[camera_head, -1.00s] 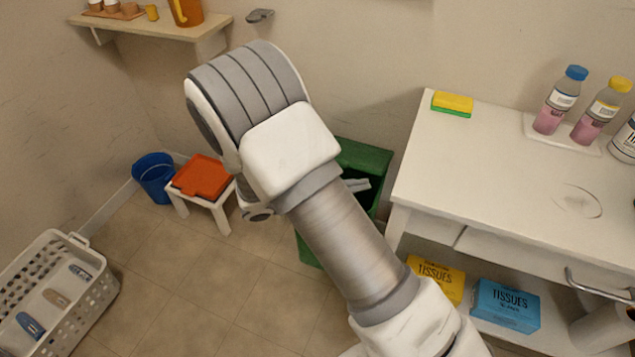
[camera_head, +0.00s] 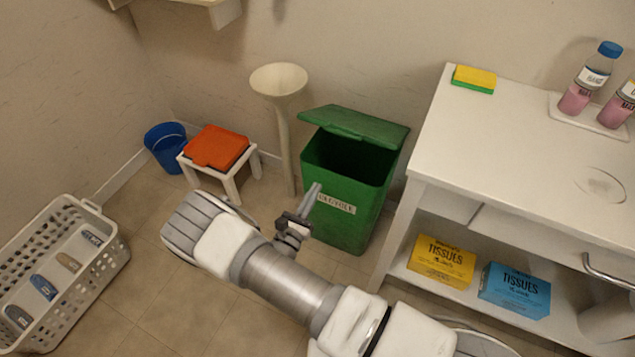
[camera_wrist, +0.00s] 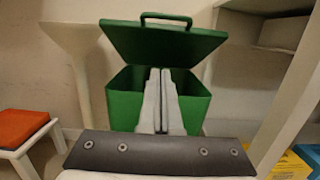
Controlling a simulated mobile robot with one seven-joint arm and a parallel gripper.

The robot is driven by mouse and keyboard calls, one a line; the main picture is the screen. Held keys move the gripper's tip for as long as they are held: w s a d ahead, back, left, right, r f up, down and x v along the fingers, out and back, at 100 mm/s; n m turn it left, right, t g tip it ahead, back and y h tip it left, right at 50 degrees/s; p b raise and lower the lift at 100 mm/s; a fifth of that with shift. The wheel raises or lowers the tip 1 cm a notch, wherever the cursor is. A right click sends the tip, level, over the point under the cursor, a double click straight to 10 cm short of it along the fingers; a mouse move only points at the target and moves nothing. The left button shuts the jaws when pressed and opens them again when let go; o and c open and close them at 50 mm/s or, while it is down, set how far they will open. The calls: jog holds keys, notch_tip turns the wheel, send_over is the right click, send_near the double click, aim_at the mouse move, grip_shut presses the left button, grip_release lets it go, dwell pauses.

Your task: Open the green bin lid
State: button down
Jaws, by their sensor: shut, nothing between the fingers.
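The green bin (camera_head: 345,205) stands on the floor against the wall, left of the white table. Its green lid (camera_head: 356,124) is raised and tilted at the back, and the dark inside of the bin shows below it. In the wrist view the lid (camera_wrist: 162,45) stands up behind the bin opening, with a handle at its top edge. My gripper (camera_head: 315,188) is shut and empty, in front of the bin's left front side near its label. In the wrist view my gripper (camera_wrist: 164,75) overlaps the bin front (camera_wrist: 122,108); I cannot tell whether it touches.
A pale stand (camera_head: 280,85) is just left of the bin. The white table (camera_head: 520,150) stands close on the right.

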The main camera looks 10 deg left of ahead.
jog(key=w+d+r+b, duration=0.1)
jog(key=w+r, duration=0.1)
jog(key=w, duration=0.3)
jog(key=w+d+r+b, duration=0.1)
jog(key=w+d+r, duration=0.1)
jog(key=w, duration=0.2)
jog(key=shift+w+d+r, duration=0.25)
jog(key=shift+w+d, duration=0.05)
jog(key=shift+w, duration=0.05)
